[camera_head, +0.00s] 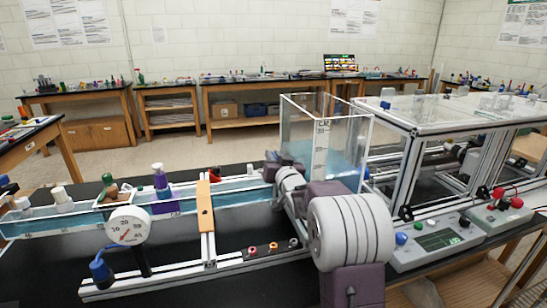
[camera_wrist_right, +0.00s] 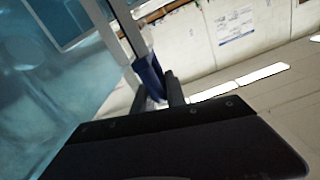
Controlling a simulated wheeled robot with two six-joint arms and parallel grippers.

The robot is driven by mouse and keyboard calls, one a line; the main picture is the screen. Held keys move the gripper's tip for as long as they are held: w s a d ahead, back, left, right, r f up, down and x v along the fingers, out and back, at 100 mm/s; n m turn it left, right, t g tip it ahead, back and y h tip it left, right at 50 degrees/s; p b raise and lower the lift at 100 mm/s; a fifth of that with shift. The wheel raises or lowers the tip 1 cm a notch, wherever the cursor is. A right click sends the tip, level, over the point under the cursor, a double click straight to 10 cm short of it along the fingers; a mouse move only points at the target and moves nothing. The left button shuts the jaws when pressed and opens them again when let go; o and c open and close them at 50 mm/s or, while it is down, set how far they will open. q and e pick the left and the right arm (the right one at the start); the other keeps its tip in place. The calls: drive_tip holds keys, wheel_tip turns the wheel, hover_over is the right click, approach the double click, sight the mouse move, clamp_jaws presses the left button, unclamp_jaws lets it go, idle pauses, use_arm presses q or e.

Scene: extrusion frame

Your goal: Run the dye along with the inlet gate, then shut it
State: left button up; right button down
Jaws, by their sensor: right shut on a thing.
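My right gripper (camera_head: 271,164) is at the left side of the clear inlet tank (camera_head: 342,140), which holds blue water. In the right wrist view its fingers (camera_wrist_right: 160,88) are shut on a dark blue handle (camera_wrist_right: 149,74), which I take to be the inlet gate's. My wrist hides this handle in the head view, and the gate's opening cannot be made out. The dye bottle (camera_head: 160,180), purple with a pale cap, stands upright over the long water channel (camera_head: 240,190). A purple patch of dye (camera_head: 165,208) shows in the channel below it. My left gripper is out of view.
An orange bridge (camera_head: 205,206) crosses the channel between dye bottle and my right wrist. A round dial gauge (camera_head: 127,228) and a blue knob (camera_head: 100,269) stand in front. A control box (camera_head: 437,240) and an extrusion frame (camera_head: 405,165) are at right.

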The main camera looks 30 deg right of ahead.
drive_tip(key=shift+r+p, duration=0.3)
drive_tip(key=shift+r, duration=0.6)
drive_tip(key=c, duration=1.4)
unclamp_jaws()
drive_tip(key=shift+a, duration=0.1)
drive_tip(key=shift+f, duration=0.1)
drive_tip(key=b+v, duration=0.1)
drive_tip(key=v, duration=0.8)
